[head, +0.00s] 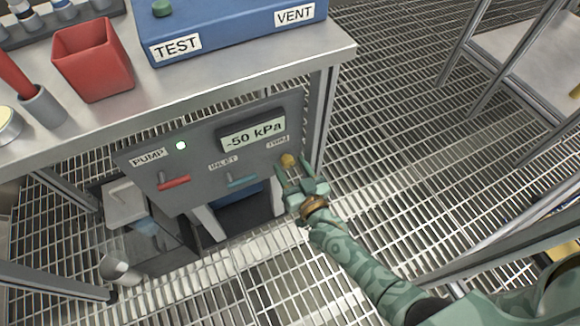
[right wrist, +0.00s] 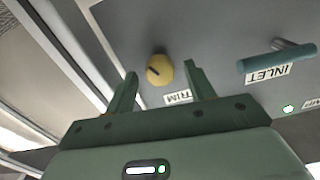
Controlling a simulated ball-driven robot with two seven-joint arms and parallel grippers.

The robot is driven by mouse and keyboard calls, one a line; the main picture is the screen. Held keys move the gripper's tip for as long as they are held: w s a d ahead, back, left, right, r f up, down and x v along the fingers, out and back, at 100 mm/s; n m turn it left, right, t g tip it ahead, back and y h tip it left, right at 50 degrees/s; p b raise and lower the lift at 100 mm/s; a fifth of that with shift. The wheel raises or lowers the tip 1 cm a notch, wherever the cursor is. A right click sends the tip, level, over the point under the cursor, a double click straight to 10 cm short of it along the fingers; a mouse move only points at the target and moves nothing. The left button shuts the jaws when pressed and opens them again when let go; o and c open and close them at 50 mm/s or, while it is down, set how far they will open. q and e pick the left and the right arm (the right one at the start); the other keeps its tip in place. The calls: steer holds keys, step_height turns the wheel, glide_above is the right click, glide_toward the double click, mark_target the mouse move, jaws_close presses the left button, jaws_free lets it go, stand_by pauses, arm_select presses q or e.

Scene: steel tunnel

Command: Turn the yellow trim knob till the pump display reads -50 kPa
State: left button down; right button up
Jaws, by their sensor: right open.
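The yellow trim knob (head: 288,160) sits at the right end of the grey pump panel (head: 195,185), under the TRIM label. The pump display (head: 252,134) reads -50 kPa. My right gripper (head: 293,173) is open in front of the knob. In the right wrist view the knob (right wrist: 159,70) shows between and beyond the two fingertips (right wrist: 160,78), with a dark pointer line on its face. I see a gap between the knob and each finger there. My left gripper is not in view.
A red PUMP lever (head: 174,182) and a teal INLET lever (head: 242,180) stick out of the panel left of the knob. Above is a steel bench (head: 215,85) with a red bin (head: 93,62) and a blue TEST/VENT box (head: 225,30). A bench leg (head: 326,115) stands close right of the knob.

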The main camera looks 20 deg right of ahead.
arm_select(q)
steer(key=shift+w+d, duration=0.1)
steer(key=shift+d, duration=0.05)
arm_select(e)
steer(key=shift+w, duration=0.2)
steer(key=c, duration=1)
steer(key=shift+r+n, duration=0.1)
steer(key=shift+n, duration=1.2)
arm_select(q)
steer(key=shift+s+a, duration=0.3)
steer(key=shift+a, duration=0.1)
arm_select(e)
steer(key=o, duration=1)
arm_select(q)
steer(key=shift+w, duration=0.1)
